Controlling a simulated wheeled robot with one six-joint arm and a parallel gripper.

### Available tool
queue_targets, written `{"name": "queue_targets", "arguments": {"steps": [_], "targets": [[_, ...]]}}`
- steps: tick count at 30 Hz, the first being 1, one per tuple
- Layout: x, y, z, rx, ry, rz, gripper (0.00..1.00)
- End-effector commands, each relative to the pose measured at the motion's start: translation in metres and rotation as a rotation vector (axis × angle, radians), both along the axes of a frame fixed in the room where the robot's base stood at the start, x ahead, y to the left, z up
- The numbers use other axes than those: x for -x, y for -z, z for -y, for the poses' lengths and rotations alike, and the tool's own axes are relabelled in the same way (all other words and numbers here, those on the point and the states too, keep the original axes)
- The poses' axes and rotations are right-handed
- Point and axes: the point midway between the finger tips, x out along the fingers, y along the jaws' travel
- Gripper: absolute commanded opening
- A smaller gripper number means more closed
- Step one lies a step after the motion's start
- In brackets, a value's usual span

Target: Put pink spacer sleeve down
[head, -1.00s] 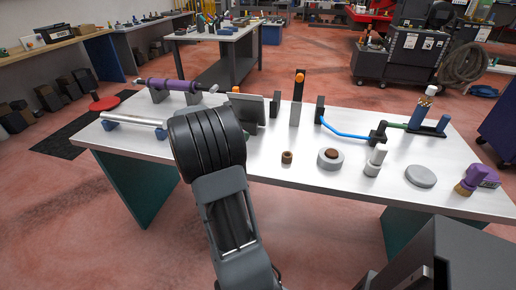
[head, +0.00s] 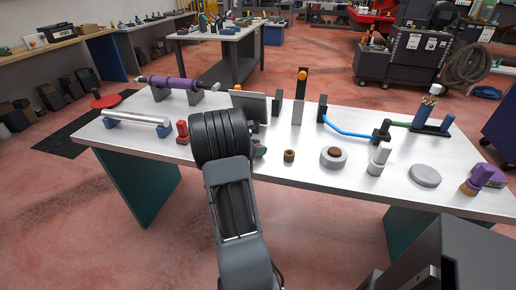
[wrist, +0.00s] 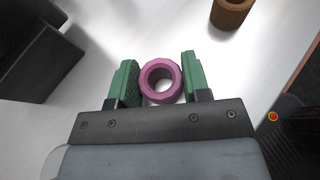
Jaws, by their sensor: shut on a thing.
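The pink spacer sleeve (wrist: 146,92) is a short ring, seen from above between the green fingers of my gripper (wrist: 161,82) in the wrist view. My gripper is shut on it, over the bright metal tabletop. I cannot tell whether the sleeve touches the table. In the head view my dark arm hides the sleeve, and only a bit of green finger (head: 261,151) shows at the arm's right side. The workbench (head: 330,185) has a bare strip along its front edge.
A brown ring (head: 289,156) stands just right of my gripper; it also shows in the wrist view (wrist: 231,12). A dark upright block (head: 250,104) stands behind. A red item (head: 182,132) stands left. A grey ring with a brown centre (head: 334,158) and white cylinder (head: 379,159) stand farther right.

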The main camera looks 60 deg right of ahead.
Motion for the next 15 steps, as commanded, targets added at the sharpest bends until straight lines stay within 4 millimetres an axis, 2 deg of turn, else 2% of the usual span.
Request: {"name": "queue_targets", "arguments": {"steps": [11,12,15], "targets": [[0.0,0.0042,-0.0001,0.001,0.0,0.0,0.2],[0.0,0.0038,0.0,0.0,0.0,0.0,0.46],[0.0001,0.0033,-0.0001,0.0,0.0,0.0,0.55]]}}
